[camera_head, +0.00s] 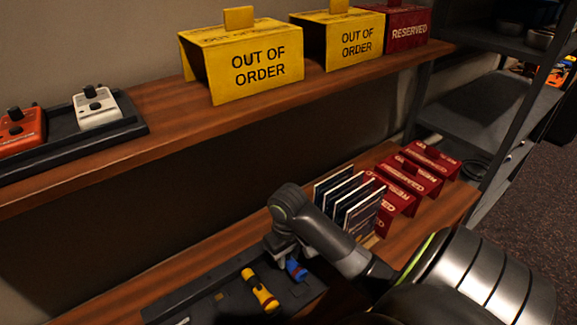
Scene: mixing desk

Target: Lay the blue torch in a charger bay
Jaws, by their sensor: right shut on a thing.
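The blue torch (297,270) shows as a short blue piece just under my right gripper (285,252), at the back right part of the dark charger tray (190,306). My right gripper is shut on the blue torch; the arm hides part of it, and I cannot tell whether it touches the tray. A yellow torch (260,291) with a dark and red end lies in the tray, left of and nearer than the blue one. My left gripper is out of view.
Dark upright cards (348,200) and several red folded signs (410,178) stand behind and right of my right arm on the lower shelf (460,202). The upper shelf (185,128) holds yellow OUT OF ORDER covers (255,67) and a pedal tray (128,122).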

